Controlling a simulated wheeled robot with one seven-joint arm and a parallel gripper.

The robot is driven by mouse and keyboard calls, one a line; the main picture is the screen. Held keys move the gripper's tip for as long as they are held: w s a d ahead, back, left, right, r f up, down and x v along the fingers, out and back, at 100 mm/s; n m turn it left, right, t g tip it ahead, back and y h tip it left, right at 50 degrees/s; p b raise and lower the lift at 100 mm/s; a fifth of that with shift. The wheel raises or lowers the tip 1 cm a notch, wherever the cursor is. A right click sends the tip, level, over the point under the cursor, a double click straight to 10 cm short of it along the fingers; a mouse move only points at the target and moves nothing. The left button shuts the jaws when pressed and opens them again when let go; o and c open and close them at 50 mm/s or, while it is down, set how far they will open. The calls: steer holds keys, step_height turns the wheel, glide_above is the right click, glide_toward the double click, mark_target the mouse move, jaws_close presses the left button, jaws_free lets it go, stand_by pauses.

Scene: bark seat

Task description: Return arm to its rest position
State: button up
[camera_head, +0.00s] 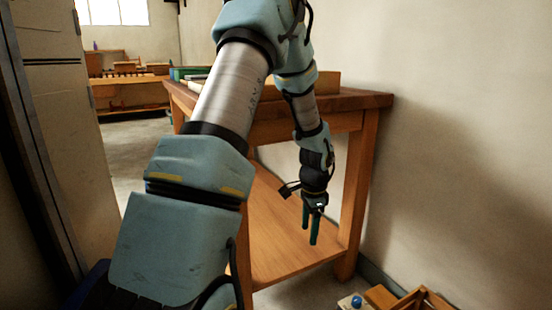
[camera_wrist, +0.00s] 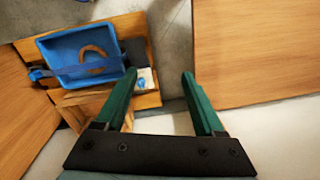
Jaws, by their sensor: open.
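My gripper (camera_head: 309,226) hangs fingers down in front of the wooden table, at the height between its top and its lower shelf in the head view. In the wrist view my gripper (camera_wrist: 157,95) shows two green fingers spread apart with nothing between them. My arm reaches from the lower left, up over the table's near side and down again. The upper bend of the arm is cut off by the picture's top edge.
The wooden table (camera_head: 362,97) has a lower shelf (camera_head: 285,240) and stands against a pale wall (camera_head: 465,120). Wooden pieces with a blue knob (camera_head: 356,302) lie on the floor. A blue tray (camera_wrist: 62,50) holds a brown curved thing (camera_wrist: 97,58). A cabinet (camera_head: 55,130) stands left.

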steer(key=s+a+r+n+t, duration=0.1)
steer(key=s+a+r+n, duration=0.5)
steer(key=s+a+n, duration=0.15)
steer(key=s+a+r+n, duration=0.6)
steer(key=s+a+n, duration=0.1)
steer(key=a, duration=0.2)
step_height(320, 180, up, 32)
steer(key=p, duration=3.3)
steer(key=shift+r, duration=0.2)
steer(key=shift+w, duration=0.1)
